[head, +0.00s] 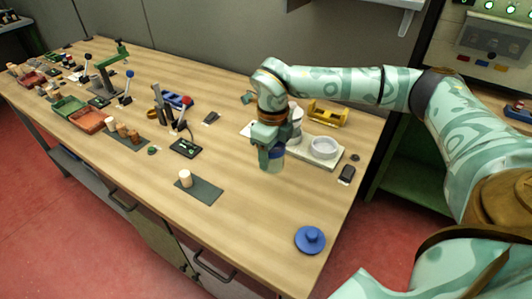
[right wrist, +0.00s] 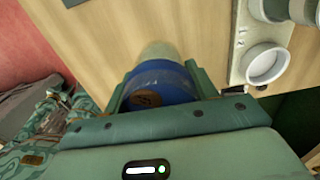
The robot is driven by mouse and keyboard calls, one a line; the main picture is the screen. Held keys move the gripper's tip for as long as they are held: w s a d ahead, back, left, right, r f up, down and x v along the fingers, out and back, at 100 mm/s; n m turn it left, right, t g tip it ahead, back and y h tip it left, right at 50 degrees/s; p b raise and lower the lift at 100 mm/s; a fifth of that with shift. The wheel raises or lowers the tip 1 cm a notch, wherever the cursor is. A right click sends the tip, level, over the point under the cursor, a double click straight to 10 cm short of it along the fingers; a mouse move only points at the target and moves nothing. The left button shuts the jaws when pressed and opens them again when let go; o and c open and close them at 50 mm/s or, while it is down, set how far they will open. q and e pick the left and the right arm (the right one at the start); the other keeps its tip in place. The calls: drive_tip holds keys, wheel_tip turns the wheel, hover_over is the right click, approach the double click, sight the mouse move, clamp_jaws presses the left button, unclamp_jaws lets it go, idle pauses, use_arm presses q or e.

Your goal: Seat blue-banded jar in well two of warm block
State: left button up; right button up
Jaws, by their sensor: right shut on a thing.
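My right gripper (head: 268,152) is shut on the blue-banded jar (head: 275,161), above the table just left of the pale warm block (head: 296,147). In the right wrist view, the blue band of the jar (right wrist: 160,84) sits between the two fingers (right wrist: 163,92), and its pale end points away from the palm. The block (right wrist: 240,62) lies to the right, apart from the jar. One round white well (head: 323,148) is empty in both views. A pale cylinder (head: 295,113) stands at the block's other well, partly hidden by my arm. My left gripper is not in view.
A blue knobbed disc (head: 310,240) lies at the front right. A pale stopper (head: 185,178) stands on a dark mat (head: 205,192). A yellow holder (head: 328,113) is behind the block, and a dark box (head: 346,173) is beside it. The table front between mat and disc is clear.

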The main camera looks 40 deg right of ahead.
drive_tip(key=d+p, duration=0.3)
drive_tip(key=d, duration=1.7)
drive_tip(key=shift+w+d, duration=0.2)
drive_tip(key=shift+d, duration=0.2)
idle(0.8)
drive_tip(key=shift+f+b, duration=0.4)
drive_tip(key=shift+f, duration=2.5)
idle(1.5)
drive_tip(key=o, duration=1.3)
